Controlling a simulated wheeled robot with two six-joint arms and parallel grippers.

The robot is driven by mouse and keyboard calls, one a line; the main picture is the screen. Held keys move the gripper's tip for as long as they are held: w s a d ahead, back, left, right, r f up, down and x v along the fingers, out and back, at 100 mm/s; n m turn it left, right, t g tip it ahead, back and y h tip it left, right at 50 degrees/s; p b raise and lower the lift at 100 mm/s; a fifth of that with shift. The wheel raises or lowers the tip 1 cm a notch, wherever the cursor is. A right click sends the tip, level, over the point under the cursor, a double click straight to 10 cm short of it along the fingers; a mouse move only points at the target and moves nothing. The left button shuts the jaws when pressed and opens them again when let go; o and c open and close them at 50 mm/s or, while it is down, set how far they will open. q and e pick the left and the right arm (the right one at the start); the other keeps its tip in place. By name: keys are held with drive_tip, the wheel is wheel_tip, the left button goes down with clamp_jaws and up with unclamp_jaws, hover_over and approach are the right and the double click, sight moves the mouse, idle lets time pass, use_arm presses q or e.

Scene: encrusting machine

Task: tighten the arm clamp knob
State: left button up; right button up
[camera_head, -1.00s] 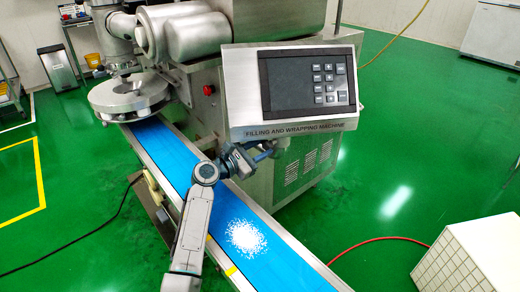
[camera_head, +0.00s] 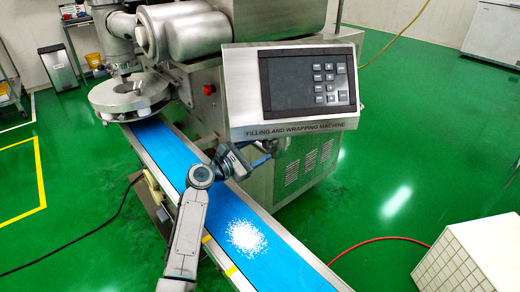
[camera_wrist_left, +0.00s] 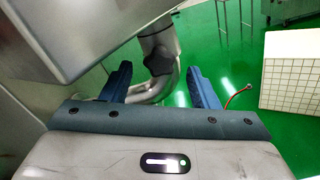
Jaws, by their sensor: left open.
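The arm clamp knob (camera_wrist_left: 160,62) is a dark, lobed knob on the bent metal support arm (camera_wrist_left: 158,34) below the panel. In the left wrist view it lies ahead of my left gripper (camera_wrist_left: 160,85), roughly centred beyond the gap between its two blue fingers. The fingers are apart and nothing is between their tips. In the head view my left gripper (camera_head: 265,150) is just under the lower edge of the control panel (camera_head: 308,82), and the knob cannot be made out clearly there. My right gripper is not in view.
A blue conveyor belt (camera_head: 160,143) with a white granular pile (camera_head: 246,238) runs below my left arm. The machine body (camera_head: 300,170) stands close behind the gripper. A white gridded box (camera_head: 470,255) is at the lower right.

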use_arm(q)
drive_tip(key=v, duration=0.9)
drive_tip(key=shift+b, duration=0.3)
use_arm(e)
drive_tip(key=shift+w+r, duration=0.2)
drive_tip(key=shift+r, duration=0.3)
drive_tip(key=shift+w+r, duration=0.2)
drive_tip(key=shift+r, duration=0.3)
